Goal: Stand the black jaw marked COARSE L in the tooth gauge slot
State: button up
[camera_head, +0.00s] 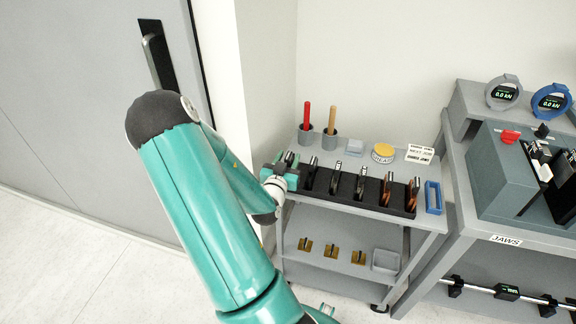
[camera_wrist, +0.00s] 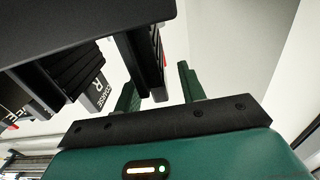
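A black jaw (camera_wrist: 148,62) hangs between the two green fingers of my gripper (camera_wrist: 158,85) in the wrist view. It lies close to the left finger, with a gap to the right finger; its marking is not readable. The jaw beside it (camera_wrist: 99,92) is marked COARSE R. In the head view my gripper (camera_head: 282,172) is at the left end of the black jaw rack (camera_head: 347,199) on the grey cart, over the leftmost jaw. A blue upright frame (camera_head: 434,197) stands at the cart's right end; I cannot tell whether it is the tooth gauge.
Several other jaws (camera_head: 360,184) stand in the rack. Behind it are two cups with red (camera_head: 306,117) and wooden handles, a grey block (camera_head: 354,147) and a yellow grease tin (camera_head: 381,151).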

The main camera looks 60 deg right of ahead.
jog(key=shift+d, duration=0.35)
jog(key=shift+a+r, duration=0.1)
grip_shut()
dwell(1.2)
